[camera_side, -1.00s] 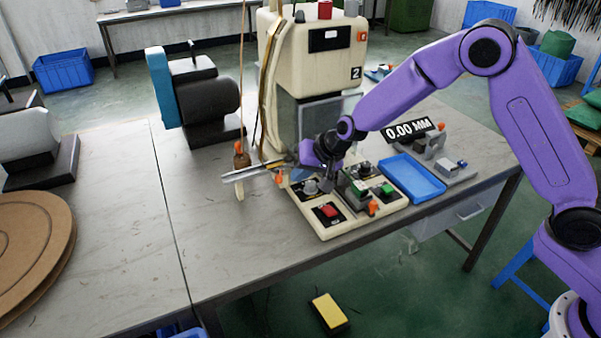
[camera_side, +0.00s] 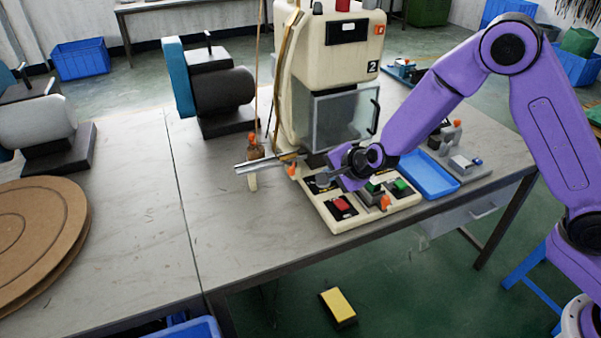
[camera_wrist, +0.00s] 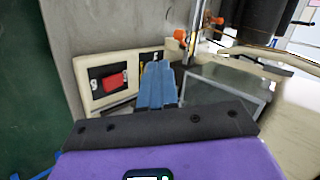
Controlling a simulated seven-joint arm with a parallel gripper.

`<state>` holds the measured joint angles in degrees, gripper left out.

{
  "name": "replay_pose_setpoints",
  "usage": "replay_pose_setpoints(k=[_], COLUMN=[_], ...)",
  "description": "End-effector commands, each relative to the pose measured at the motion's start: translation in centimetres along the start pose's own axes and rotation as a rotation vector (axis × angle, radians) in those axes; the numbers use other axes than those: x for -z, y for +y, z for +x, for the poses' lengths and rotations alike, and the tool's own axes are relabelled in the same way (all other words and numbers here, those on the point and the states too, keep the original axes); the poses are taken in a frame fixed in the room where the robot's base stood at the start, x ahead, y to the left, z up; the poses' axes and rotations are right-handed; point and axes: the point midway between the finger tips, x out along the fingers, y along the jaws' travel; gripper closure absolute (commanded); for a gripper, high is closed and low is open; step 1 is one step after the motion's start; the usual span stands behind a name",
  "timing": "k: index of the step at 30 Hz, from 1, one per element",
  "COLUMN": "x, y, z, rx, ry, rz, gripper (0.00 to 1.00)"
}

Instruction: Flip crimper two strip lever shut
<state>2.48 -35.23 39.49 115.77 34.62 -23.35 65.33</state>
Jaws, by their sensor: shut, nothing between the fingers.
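Crimper two (camera_side: 345,55) is the cream press marked "2", with a clear guard (camera_side: 340,118) on its front. A metal strip guide (camera_side: 268,163) sticks out left of its base. An orange-tipped lever (camera_side: 292,170) is at the guide's inner end; I cannot tell whether it is open or shut. The wrist view shows an orange knob (camera_wrist: 180,36) by the guide, beyond my fingers. My gripper (camera_side: 322,180) is low in front of the press, pointing left, just right of the lever. Its fingers (camera_wrist: 157,82) are together and empty, seemingly apart from the lever.
A control panel with a red button (camera_side: 342,205) and a green button (camera_side: 401,184) lies beneath and in front of my gripper. A blue tray (camera_side: 430,178) is to the right. A brown bottle-like piece with an orange top (camera_side: 253,145) stands left.

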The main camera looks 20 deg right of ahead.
Motion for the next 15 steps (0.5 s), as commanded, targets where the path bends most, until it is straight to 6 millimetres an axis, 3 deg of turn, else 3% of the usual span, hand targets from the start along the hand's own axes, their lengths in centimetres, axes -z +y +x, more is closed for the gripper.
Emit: replay_pose_setpoints(k=[6, 15], x=[0.22, 0.24], y=[0.35, 0.36], z=[-0.34, -0.36], rx=[0.021, 0.023], ry=[0.021, 0.022], rz=[0.105, 0.114], gripper=[1.00, 1.00])
